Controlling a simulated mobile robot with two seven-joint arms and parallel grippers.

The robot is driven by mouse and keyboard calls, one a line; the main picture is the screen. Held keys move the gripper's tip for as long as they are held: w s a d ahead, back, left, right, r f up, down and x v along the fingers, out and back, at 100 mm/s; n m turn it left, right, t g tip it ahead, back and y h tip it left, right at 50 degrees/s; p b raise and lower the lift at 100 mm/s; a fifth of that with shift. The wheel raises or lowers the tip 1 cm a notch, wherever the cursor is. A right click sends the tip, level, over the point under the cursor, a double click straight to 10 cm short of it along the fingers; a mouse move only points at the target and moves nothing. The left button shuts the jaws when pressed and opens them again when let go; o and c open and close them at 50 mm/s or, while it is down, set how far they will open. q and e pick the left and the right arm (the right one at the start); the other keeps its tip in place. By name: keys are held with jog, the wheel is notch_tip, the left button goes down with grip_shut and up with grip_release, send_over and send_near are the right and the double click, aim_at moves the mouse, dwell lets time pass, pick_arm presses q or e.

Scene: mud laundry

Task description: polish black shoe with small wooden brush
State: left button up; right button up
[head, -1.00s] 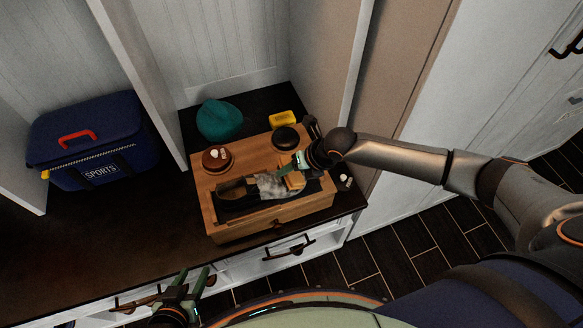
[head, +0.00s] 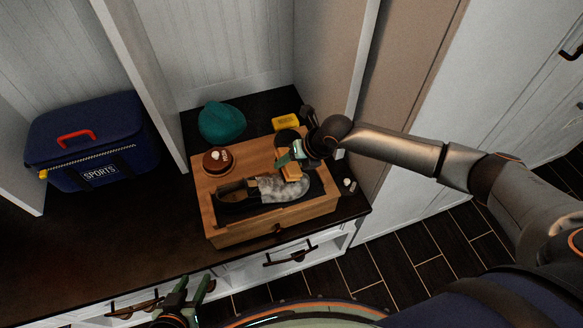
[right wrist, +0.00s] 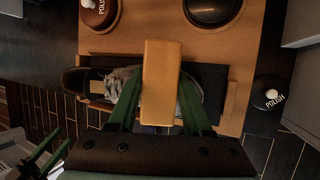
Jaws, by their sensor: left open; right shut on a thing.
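The black shoe (head: 236,196) lies on its side or flat on a dark mat on top of a wooden box (head: 225,232); I cannot tell which. A grey, dull patch covers its right part. The shoe (right wrist: 76,80) also shows in the right wrist view, partly hidden behind the brush. My right gripper (head: 297,157) is shut on the small wooden brush (head: 291,173), which also shows in the right wrist view (right wrist: 162,80). The brush is over the grey part; contact is unclear. My left gripper (head: 187,291) is open and empty near the bench front.
A brown polish tin (head: 217,161) and a dark round item (right wrist: 213,10) stand on the box behind the shoe. A teal beanie (head: 222,122), yellow item (head: 286,122) and blue sports bag (head: 95,145) rest on the bench. A small polish jar (right wrist: 270,93) stands beside the box.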

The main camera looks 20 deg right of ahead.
aim_at(296, 173)
dwell(0.8)
jog(key=shift+s+r+p, duration=0.15)
jog(key=shift+s+p, duration=0.9)
jog(key=shift+p, duration=0.05)
jog(key=shift+s+p, duration=0.4)
jog(key=shift+s, duration=0.3)
jog(key=shift+f, duration=0.2)
jog(key=shift+w+b, duration=1.2)
jog(key=shift+w, duration=0.35)
jog(key=shift+w+r, duration=0.1)
jog(key=shift+w, duration=0.2)
